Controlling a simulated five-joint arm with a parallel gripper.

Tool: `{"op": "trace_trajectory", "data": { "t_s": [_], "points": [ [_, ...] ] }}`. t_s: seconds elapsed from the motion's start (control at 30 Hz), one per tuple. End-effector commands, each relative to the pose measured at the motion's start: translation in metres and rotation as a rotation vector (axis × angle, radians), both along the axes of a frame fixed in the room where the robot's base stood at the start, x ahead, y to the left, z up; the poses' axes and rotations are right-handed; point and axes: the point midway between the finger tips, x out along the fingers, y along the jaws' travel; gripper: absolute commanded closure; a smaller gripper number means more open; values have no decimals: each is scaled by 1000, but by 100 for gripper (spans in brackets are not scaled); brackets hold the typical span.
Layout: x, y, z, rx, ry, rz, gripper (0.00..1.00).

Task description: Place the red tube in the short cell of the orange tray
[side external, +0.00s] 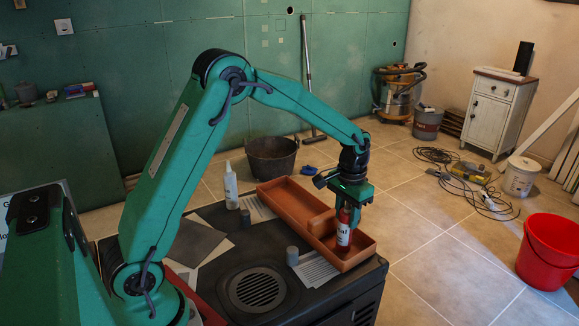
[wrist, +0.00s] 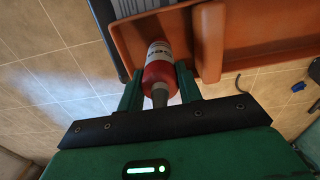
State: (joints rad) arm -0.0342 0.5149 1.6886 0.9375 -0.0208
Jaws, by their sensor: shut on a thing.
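The red tube (side external: 344,233) has a white label and a grey tip (wrist: 160,94). My gripper (side external: 347,200) is shut on it near its tip end and holds it upright, label end down. The orange tray (side external: 284,208) is long, with a divider (side external: 321,223) making a long cell at the back and a short cell at the near right end. In the side view the tube appears over or in the short cell; whether it touches the floor cannot be told. In the wrist view the tube (wrist: 158,68) overlaps the tray wall, beside the divider (wrist: 208,42).
The tray lies on a dark bench top with a round grille (side external: 257,288). A white bottle (side external: 231,186), two grey cylinders (side external: 292,256) and paper sheets (side external: 316,271) are left of the tray. A red bucket (side external: 548,252) stands on the floor at right.

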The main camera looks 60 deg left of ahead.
Motion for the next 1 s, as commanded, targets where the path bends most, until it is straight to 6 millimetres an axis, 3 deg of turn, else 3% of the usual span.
{"op": "trace_trajectory", "data": {
  "t_s": [0.27, 0.3, 0.4, 0.77, 1.0],
  "points": [
    [0, 0, -3, 0, 0, 0, 93],
    [0, 0, -3, 0, 1, 0, 59],
    [0, 0, -3, 0, 1, 0, 43],
    [0, 0, -1, 0, 0, 0, 43],
    [1, 0, 15, 0, -3, 0, 43]
  ]
}}
